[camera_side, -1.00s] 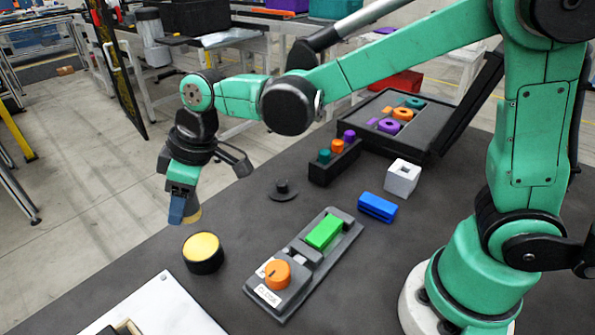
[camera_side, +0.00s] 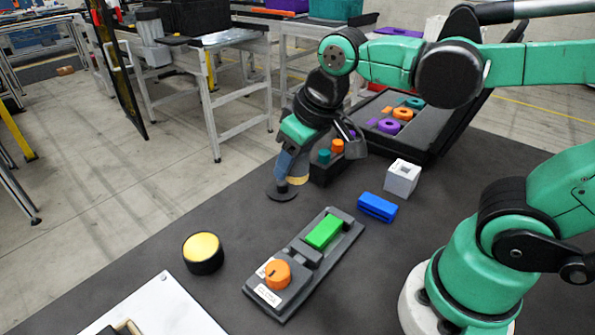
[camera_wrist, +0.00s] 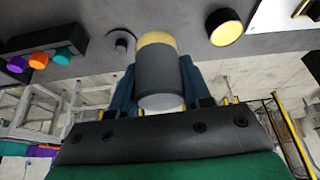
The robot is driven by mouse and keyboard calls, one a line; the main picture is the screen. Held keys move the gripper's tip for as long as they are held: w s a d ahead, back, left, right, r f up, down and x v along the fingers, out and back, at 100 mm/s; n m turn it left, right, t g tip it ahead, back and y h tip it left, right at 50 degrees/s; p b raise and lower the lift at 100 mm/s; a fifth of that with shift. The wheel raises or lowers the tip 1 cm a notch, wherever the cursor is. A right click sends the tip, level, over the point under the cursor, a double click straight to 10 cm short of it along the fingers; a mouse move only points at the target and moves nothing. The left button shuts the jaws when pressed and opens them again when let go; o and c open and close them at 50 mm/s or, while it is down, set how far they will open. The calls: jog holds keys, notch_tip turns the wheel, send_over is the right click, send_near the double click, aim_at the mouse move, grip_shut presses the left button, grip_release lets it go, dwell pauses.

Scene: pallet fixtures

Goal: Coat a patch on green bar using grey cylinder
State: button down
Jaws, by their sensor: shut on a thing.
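In the side view, the green bar (camera_side: 324,232) lies in the grey fixture (camera_side: 259,296) with an orange knob (camera_side: 277,273) at its near end. My gripper (camera_side: 290,172) is to the upper left of the bar, tilted downward, over the dark round stand (camera_side: 279,192). In the wrist view, it (camera_wrist: 160,85) is shut on a grey cylinder (camera_wrist: 159,72) with a yellowish tip. The yellow-topped round pot (camera_side: 203,247) stands at left, and shows in the wrist view too (camera_wrist: 225,31). Whether the cylinder touches the stand cannot be told.
A blue block (camera_side: 377,207) and a white cube (camera_side: 402,179) lie right of the fixture. A black rack with coloured pegs (camera_side: 323,171) is close behind my gripper. An open black case (camera_side: 437,131) stands at the back. A white board (camera_side: 150,312) lies at the front left.

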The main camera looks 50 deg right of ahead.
aim_at(333, 217)
jog(key=shift+s+a+f, duration=0.15)
jog(key=shift+s+f, duration=0.45)
jog(key=shift+f, duration=1)
jog(key=shift+s+a+f, duration=0.2)
jog(key=shift+s+f, duration=0.4)
jog(key=shift+f, duration=1)
jog(key=shift+s+a+f, duration=0.15)
jog(key=shift+s+f, duration=0.45)
jog(key=shift+f, duration=1)
jog(key=shift+d+f, duration=0.5)
jog(key=shift+d, duration=3.25)
jog(key=shift+a, duration=3.8)
notch_tip(333, 217, up, 2)
jog(key=shift+s+r, duration=0.1)
jog(key=shift+r, duration=0.05)
notch_tip(333, 217, up, 6)
jog(key=shift+f, duration=0.2)
